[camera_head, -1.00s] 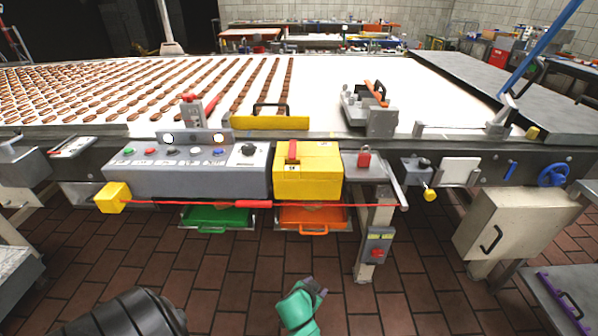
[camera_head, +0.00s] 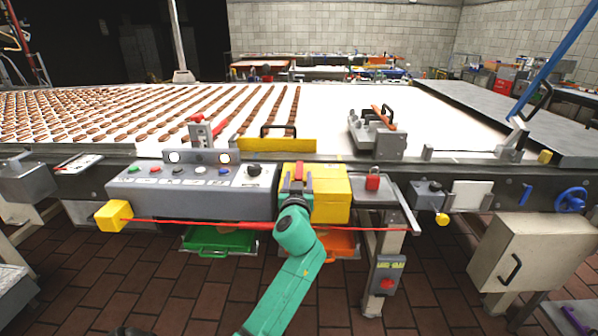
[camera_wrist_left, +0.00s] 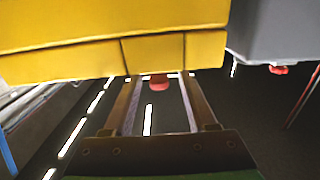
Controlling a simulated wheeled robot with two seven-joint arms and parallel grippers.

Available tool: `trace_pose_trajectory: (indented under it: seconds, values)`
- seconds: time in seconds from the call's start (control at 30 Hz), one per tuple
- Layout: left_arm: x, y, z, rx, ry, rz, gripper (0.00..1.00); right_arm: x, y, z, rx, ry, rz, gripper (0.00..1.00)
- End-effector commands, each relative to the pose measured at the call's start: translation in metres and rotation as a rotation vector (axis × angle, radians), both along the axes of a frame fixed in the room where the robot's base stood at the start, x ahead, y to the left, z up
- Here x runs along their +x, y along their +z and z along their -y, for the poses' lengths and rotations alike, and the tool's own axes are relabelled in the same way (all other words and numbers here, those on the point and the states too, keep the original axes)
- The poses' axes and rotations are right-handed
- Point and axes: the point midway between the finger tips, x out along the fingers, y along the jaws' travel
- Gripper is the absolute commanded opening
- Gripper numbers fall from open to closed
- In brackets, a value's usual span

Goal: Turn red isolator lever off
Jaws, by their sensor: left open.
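The red isolator lever (camera_head: 299,172) stands on the front top of the yellow box (camera_head: 330,190). My left gripper (camera_head: 296,184) is open in front of that box, with its fingers pointing toward the lever. In the left wrist view the open fingers (camera_wrist_left: 159,95) reach toward a small red piece (camera_wrist_left: 158,83), which shows between them below the edge of the yellow box (camera_wrist_left: 170,48). I cannot tell whether either finger touches it. My teal arm hides part of the box front. My right gripper is out of view.
A grey button panel (camera_head: 190,190) is left of the yellow box, and a red padlock (camera_head: 372,181) is to its right. A red cord (camera_head: 180,223) runs below. Green (camera_head: 215,240) and orange (camera_head: 340,246) trays hang under the panel. The conveyor (camera_head: 330,110) lies behind.

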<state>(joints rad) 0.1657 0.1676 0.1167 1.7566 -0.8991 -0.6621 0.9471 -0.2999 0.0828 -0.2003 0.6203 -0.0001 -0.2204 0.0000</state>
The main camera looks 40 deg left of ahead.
Motion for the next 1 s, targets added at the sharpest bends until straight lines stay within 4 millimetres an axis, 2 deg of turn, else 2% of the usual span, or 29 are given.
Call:
trace_pose_trajectory:
  seconds: [0.13,0.43,0.5,0.57,0.6,1.0]
  values:
    - [0.018,0.0,-0.013,0.001,-0.001,0.001,0.57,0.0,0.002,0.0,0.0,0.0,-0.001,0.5]
    - [0.022,-0.001,-0.016,0.0,-0.002,0.0,0.57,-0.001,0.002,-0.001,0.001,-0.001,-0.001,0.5]
    - [0.022,-0.001,-0.016,0.0,-0.002,0.0,0.31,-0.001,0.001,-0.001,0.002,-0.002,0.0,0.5]
    - [0.022,-0.001,-0.016,0.0,-0.002,0.0,0.08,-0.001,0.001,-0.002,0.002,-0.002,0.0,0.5]
    - [0.022,-0.001,-0.016,0.0,-0.002,0.0,0.0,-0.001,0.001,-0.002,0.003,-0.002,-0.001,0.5]
    - [0.022,-0.001,-0.015,0.0,-0.002,-0.001,0.0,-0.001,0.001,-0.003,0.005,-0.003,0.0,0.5]
